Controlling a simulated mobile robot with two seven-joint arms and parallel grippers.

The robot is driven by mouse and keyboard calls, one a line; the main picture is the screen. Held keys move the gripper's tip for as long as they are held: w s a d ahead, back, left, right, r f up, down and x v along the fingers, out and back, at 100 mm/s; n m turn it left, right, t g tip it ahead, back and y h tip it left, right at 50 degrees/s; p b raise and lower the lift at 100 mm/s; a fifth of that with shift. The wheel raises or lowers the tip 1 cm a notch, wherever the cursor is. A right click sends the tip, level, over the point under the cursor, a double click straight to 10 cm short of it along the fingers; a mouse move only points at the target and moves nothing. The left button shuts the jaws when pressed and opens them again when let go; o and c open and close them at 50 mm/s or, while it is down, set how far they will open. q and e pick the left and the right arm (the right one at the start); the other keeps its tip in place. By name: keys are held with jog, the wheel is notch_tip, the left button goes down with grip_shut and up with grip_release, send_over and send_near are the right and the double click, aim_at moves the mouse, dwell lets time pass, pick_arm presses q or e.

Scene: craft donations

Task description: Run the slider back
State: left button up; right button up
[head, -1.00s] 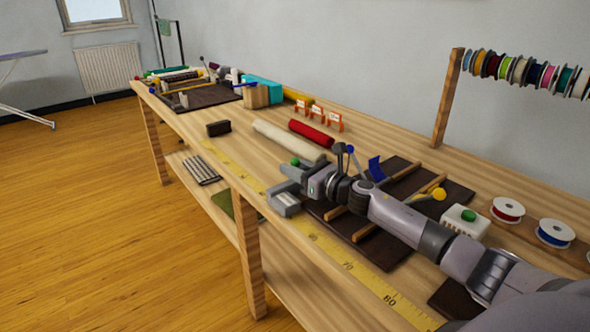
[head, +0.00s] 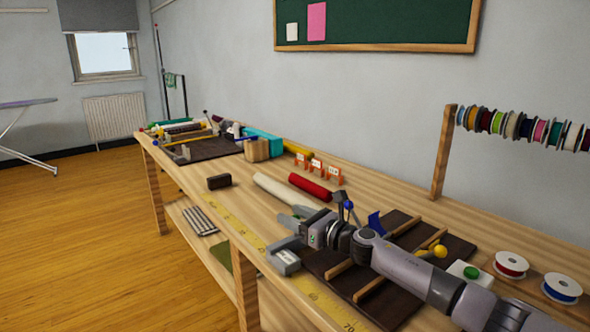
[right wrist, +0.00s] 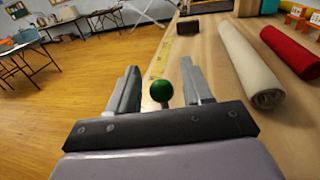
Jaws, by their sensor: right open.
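My right gripper (head: 284,238) is open above the front part of the workbench, its fingers pointing toward the far end. In the right wrist view, a green ball knob (right wrist: 160,91) shows between the two open fingers, apart from both. A short stem shows under it; the gripper's body hides what it stands on. I cannot tell for sure that this knob belongs to the slider. In the head view my gripper hides the knob. Under my right arm lies a dark board (head: 393,312) with wooden rails. My left gripper is not in view.
A cream roll (head: 285,192) and a red roll (head: 310,186) lie just beyond the gripper. A brown block (head: 219,182) sits near the front edge. A yellow tape (head: 240,228) runs along that edge. A blue paddle (head: 376,222) and a yellow knob (head: 440,251) stand beside my arm.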

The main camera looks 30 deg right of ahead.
notch_tip(320, 180, up, 18)
jog(key=p, duration=0.7)
jog(key=shift+f+p, duration=0.2)
jog(key=shift+p, duration=0.15)
jog(key=shift+a, duration=0.1)
